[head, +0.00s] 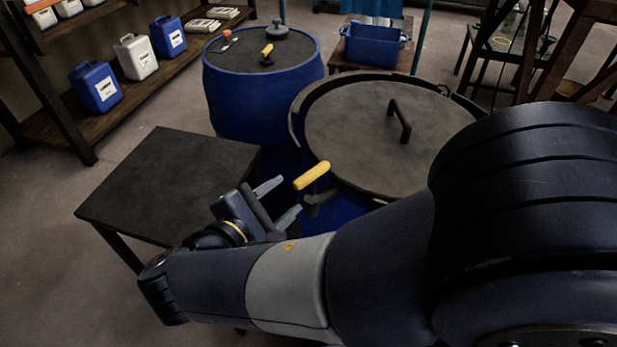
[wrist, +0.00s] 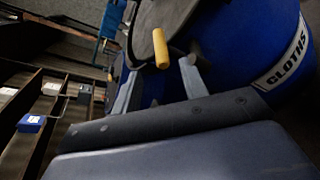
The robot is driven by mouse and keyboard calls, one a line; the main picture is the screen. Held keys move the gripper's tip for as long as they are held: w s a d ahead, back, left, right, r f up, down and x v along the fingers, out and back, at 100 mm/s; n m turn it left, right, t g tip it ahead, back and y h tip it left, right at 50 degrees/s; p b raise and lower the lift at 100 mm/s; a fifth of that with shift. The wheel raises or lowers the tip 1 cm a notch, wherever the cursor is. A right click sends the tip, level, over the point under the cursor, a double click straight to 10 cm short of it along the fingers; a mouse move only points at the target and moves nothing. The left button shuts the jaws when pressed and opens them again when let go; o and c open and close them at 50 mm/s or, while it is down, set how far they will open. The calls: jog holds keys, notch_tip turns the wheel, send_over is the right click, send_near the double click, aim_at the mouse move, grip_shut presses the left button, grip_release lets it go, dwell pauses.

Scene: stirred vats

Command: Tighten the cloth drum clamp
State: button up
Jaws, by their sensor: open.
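The cloth drum (head: 335,212) is a blue drum with a dark grey lid (head: 360,135) and a bar handle; its CLOTHS label (wrist: 285,62) shows in the wrist view. The clamp lever with a yellow grip (head: 312,176) sticks out from the drum's rim, toward the left in the head view. The yellow grip also shows in the wrist view (wrist: 160,48), just beyond the fingers. My gripper (head: 277,200) is open and empty, with its fingers pointing at the lever, close to the grip. I cannot tell any contact. My arm hides the drum's lower front.
A dark side table (head: 170,180) stands left of my gripper. Another blue drum (head: 255,95) with a small yellow-handled lever stands behind. A shelf (head: 130,105) with blue and white jugs is at the left. A blue bin (head: 372,50) sits farther back.

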aim_at(312, 175)
jog(key=b+x, duration=0.1)
jog(key=x, duration=0.9)
jog(key=shift+w+d+f, duration=0.15)
jog(key=shift+d, duration=0.15)
grip_shut()
